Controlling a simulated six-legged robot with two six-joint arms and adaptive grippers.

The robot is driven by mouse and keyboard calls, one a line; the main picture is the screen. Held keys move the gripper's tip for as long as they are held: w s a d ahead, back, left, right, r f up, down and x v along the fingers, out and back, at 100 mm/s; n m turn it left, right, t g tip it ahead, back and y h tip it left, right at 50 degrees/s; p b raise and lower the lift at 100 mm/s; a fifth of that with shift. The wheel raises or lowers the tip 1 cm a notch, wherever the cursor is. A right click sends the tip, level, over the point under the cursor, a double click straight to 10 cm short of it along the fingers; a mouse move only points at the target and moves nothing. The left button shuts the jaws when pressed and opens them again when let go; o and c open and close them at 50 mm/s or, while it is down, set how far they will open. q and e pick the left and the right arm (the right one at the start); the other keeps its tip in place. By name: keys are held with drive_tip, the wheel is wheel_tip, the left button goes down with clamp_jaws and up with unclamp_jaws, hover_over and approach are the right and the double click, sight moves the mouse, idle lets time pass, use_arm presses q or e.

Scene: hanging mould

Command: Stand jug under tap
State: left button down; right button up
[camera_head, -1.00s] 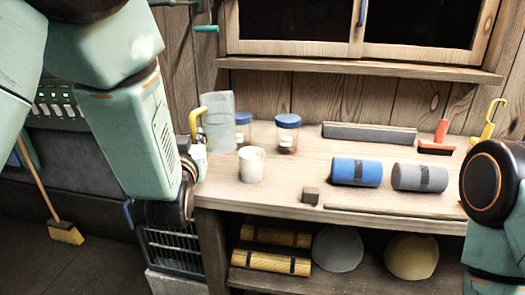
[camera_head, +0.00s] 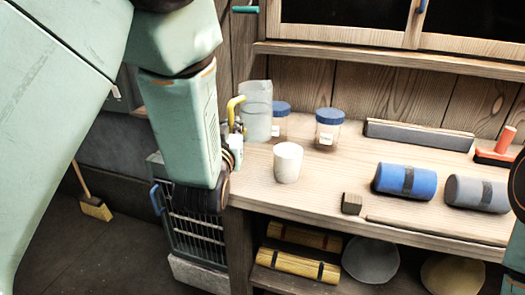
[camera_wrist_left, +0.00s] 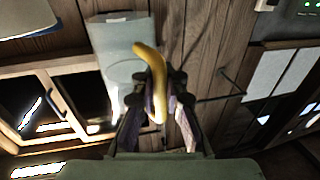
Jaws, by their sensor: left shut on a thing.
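The jug (camera_head: 257,118) is a clear, greyish vessel with a yellow handle (camera_head: 236,103). It is upright at the left end of the bench, close to a blue-lidded jar; I cannot tell if its base touches the bench. My left gripper (camera_head: 235,140), partly hidden by its own arm, is shut on the handle. In the left wrist view the yellow handle (camera_wrist_left: 150,70) runs between the fingers (camera_wrist_left: 157,98), with the jug (camera_wrist_left: 118,60) beyond. A teal piece (camera_head: 245,9) at the top of the head view may belong to the tap; I cannot tell. My right gripper is out of view.
The wooden bench (camera_head: 320,190) holds a white cup (camera_head: 288,163), blue-lidded jars (camera_head: 328,130), a small dark block (camera_head: 351,203), a blue roll (camera_head: 405,181) and a grey roll (camera_head: 477,193). A shelf edge (camera_head: 370,60) runs above. A wire-fronted crate (camera_head: 195,225) stands below left.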

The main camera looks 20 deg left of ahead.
use_arm(q)
drive_tip(key=f, duration=0.2)
drive_tip(key=w+f, duration=0.1)
drive_tip(key=f, duration=0.1)
drive_tip(key=shift+d+b, duration=0.35)
drive_tip(key=shift+d, duration=0.05)
drive_tip(key=f, duration=0.2)
drive_tip(key=s+f+b, duration=0.1)
drive_tip(key=shift+a+f, duration=0.15)
drive_tip(key=shift+a, duration=0.1)
drive_tip(key=shift+w+d+f, duration=0.15)
drive_tip(key=shift+w+f, duration=0.05)
drive_tip(key=shift+w, duration=0.2)
drive_tip(key=c, duration=1.9)
unclamp_jaws()
drive_tip(key=o, duration=0.5)
drive_tip(key=shift+s+r, duration=0.2)
drive_tip(key=shift+s, duration=0.15)
drive_tip(key=shift+c, duration=0.2)
drive_tip(key=shift+o, duration=0.2)
drive_tip(key=shift+w+f, duration=0.2)
drive_tip(key=shift+w, duration=0.1)
drive_tip(key=shift+s+r, duration=0.15)
drive_tip(key=shift+s, duration=0.1)
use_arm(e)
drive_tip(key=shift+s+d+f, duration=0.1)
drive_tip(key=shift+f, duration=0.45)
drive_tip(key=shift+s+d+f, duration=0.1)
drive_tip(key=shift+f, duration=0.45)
